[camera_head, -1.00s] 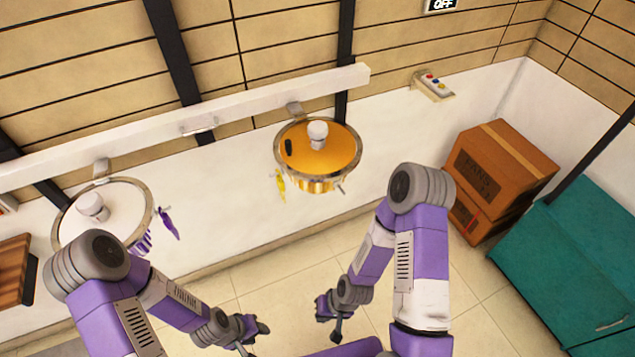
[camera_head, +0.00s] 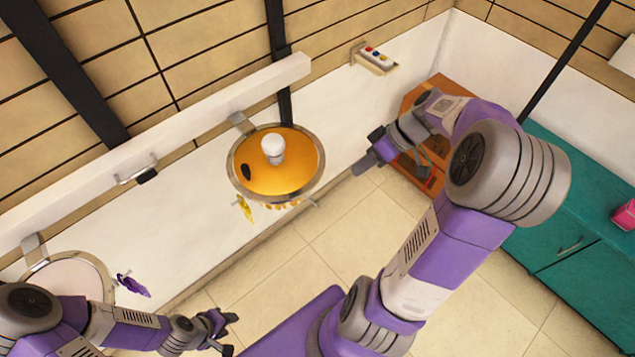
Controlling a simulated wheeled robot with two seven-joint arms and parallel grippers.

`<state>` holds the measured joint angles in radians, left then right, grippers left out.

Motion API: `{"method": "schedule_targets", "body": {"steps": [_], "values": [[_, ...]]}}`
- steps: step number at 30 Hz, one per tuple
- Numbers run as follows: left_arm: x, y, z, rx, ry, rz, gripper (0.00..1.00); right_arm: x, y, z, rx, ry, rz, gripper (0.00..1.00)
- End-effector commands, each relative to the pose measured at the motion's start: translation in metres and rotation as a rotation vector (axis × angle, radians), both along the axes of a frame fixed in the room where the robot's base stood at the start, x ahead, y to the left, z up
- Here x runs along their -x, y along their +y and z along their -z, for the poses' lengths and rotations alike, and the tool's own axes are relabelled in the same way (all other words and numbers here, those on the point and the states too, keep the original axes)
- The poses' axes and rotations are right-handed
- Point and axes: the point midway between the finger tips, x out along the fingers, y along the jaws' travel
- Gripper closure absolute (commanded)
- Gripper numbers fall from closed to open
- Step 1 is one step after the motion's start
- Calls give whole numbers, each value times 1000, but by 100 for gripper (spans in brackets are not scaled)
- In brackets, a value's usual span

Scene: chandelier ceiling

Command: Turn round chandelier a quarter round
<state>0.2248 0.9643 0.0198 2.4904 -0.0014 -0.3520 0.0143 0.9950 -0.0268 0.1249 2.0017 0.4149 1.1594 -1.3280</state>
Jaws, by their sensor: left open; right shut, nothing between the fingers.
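The orange-topped round chandelier (camera_head: 296,177) has a metal rim, a white cap in its middle, a dark mark on its top and a yellow tag at its lower left. A second round chandelier (camera_head: 66,270) with a pale top and a purple tag is at the lower left, partly hidden by my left arm. My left gripper (camera_head: 226,332) is open and empty, low in the picture below the orange chandelier. My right gripper (camera_head: 367,160) is shut and empty, to the right of the orange chandelier and apart from it in the picture.
A white beam (camera_head: 185,135) runs behind both chandeliers. A button box (camera_head: 374,58) with coloured buttons is at the back. A brown carton (camera_head: 425,92) is partly hidden behind my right arm. A teal cabinet (camera_head: 578,225) with a pink item stands at right. Floor is free below the orange chandelier.

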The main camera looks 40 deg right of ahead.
Motion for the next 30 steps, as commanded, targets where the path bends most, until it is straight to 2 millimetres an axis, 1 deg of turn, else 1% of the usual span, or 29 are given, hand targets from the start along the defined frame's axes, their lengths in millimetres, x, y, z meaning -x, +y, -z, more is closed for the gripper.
{"method": "schedule_targets", "body": {"steps": [2,5,8,18,21,24,30], "values": [[0,0,0,0,1,0,57,2,1,-3,-1,-11,-8,100],[0,0,2,0,1,0,57,-1,6,4,-2,-13,-13,100],[0,0,4,0,1,0,57,-6,15,18,-4,-11,-13,100],[0,0,13,0,1,0,57,-28,53,77,-4,-10,-13,100],[0,0,11,0,1,0,57,-26,69,74,0,-12,-12,100],[0,0,11,0,1,0,57,-24,80,74,1,-12,-12,100],[0,0,10,0,0,0,57,-23,90,74,0,-11,-10,100]]}}
